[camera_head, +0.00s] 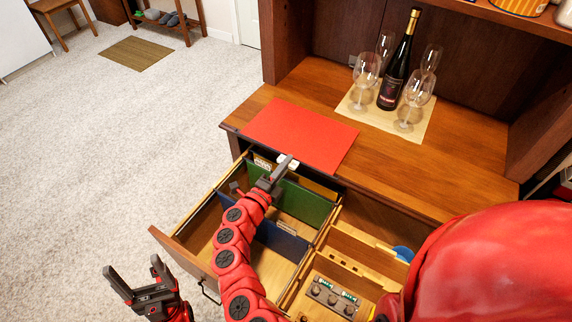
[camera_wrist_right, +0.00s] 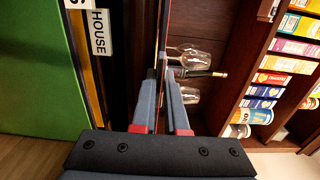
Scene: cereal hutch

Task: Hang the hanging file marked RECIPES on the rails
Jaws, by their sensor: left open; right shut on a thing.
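A flat red file (camera_head: 300,132) lies on the wooden counter above the open drawer. A white tab (camera_head: 289,163) shows by its front edge, and its lettering is not readable. My right gripper (camera_head: 284,166) is shut on this file at that front edge; its right wrist view (camera_wrist_right: 163,95) shows the fingers closed on a thin red edge. In the drawer, a green file (camera_head: 306,202) and a blue file (camera_head: 282,240) hang between the side rails (camera_head: 320,238). A label reading HOUSE (camera_wrist_right: 99,32) shows in the right wrist view. My left gripper (camera_head: 132,266) is open and empty, left of the drawer.
A wine bottle (camera_head: 397,65) and several glasses (camera_head: 367,72) stand on a mat (camera_head: 354,108) behind the red file. The drawer's right part holds a tray of small items (camera_head: 332,297). The carpet (camera_head: 110,180) at left is clear.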

